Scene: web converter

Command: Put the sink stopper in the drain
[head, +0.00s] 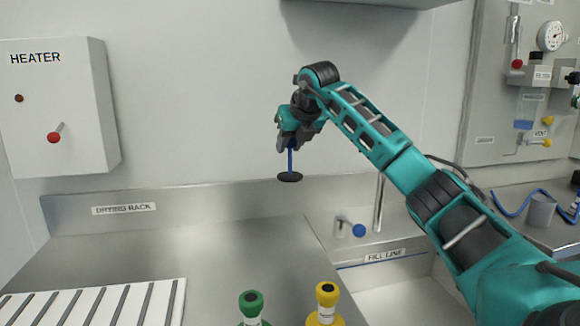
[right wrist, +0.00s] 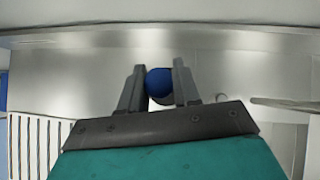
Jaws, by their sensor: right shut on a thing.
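The sink stopper is a black disc (head: 289,177) with a blue upright stem (head: 290,158). My right gripper (head: 290,143) is shut on the top of the stem and holds the stopper, disc down, in the air over the steel counter's back edge. In the right wrist view the stopper's round blue top (right wrist: 159,82) sits between the two fingers (right wrist: 158,88). The sink basin (head: 400,280) is at the lower right, labelled FILL LINE, partly behind my right arm. The drain is not visible in the head view. My left gripper is not in view.
A green-capped bottle (head: 251,303) and a yellow-capped bottle (head: 326,298) stand at the front. A white slotted drying rack (head: 100,303) lies at the left. A blue-knobbed tap (head: 357,230) is on the back wall by the sink. The middle counter (head: 220,255) is clear.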

